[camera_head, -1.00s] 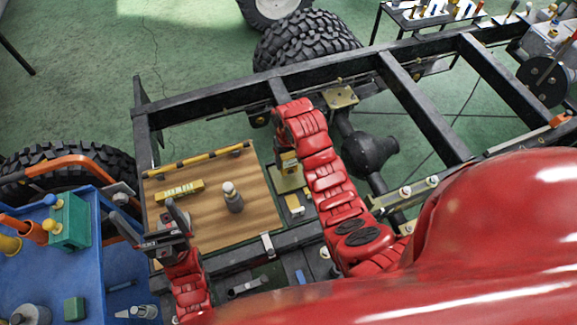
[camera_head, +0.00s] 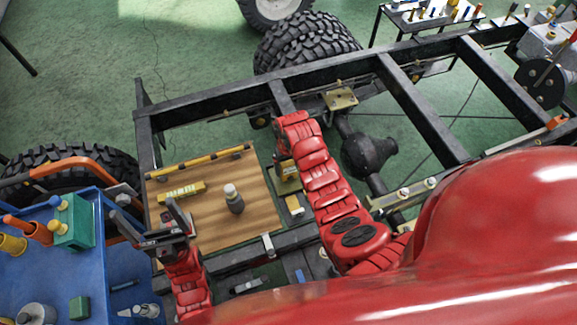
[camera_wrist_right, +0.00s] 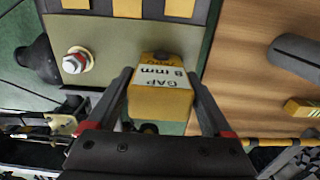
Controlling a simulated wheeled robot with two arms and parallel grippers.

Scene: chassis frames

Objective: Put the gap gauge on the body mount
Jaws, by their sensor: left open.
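The gap gauge is a yellow block with a white label reading "GAP 8 mm". In the right wrist view the gauge (camera_wrist_right: 162,95) sits between the fingers of my right gripper (camera_wrist_right: 162,85), which look closed on its sides. In the head view the gauge (camera_head: 288,168) shows beside the wooden board, with the gripper mostly hidden by my arm. A pale green plate with a bolt, apparently the body mount (camera_wrist_right: 105,50), lies beneath the gauge; whether they touch cannot be told. My left gripper (camera_head: 150,215) is open and empty over the board's left edge.
The wooden board (camera_head: 215,225) carries a yellow labelled block (camera_head: 181,191), a grey cylinder (camera_head: 234,199) and a yellow-black bar (camera_head: 200,160). Black frame rails (camera_head: 230,96) surround the area. A blue cart (camera_head: 100,275) stands at left.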

